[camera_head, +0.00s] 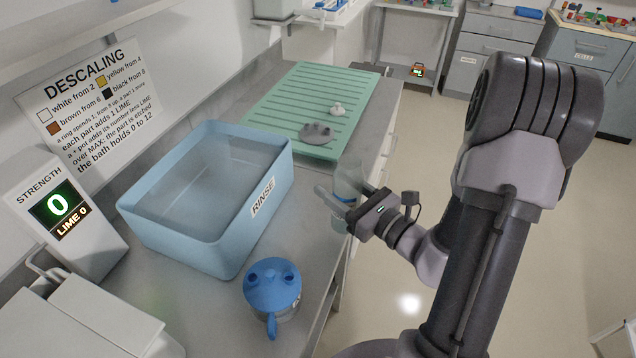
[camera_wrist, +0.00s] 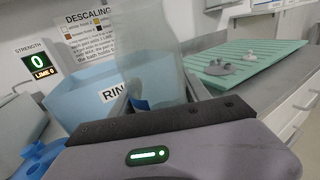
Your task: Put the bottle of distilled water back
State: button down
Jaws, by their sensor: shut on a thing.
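My gripper (camera_head: 347,203) is shut on a clear bottle (camera_head: 348,179) with a blue band. The bottle is held roughly upright beside the counter's front edge, to the right of the blue RINSE tub. In the wrist view the bottle (camera_wrist: 150,50) rises between the fingers of my gripper (camera_wrist: 150,100), in front of the tub. Its top is cut off in the wrist view, and its label cannot be read.
The blue RINSE tub (camera_head: 205,232) stands on the counter. A green ribbed mat (camera_head: 285,110) behind it holds a grey part (camera_head: 316,133) and a white part (camera_head: 337,109). A blue-lidded pot (camera_head: 272,287) is near the front edge. A strength display (camera_head: 58,208) reads 0. Open floor is at right.

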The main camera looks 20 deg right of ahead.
jog(key=w+f+b, duration=0.3)
jog(key=w+f, duration=0.1)
jog(key=w, duration=0.6)
jog(key=shift+f, duration=0.15)
jog(key=shift+f+b, duration=0.2)
jog(key=shift+b, duration=0.15)
jog(key=c, duration=0.5)
grip_release()
jog(key=shift+r, duration=0.1)
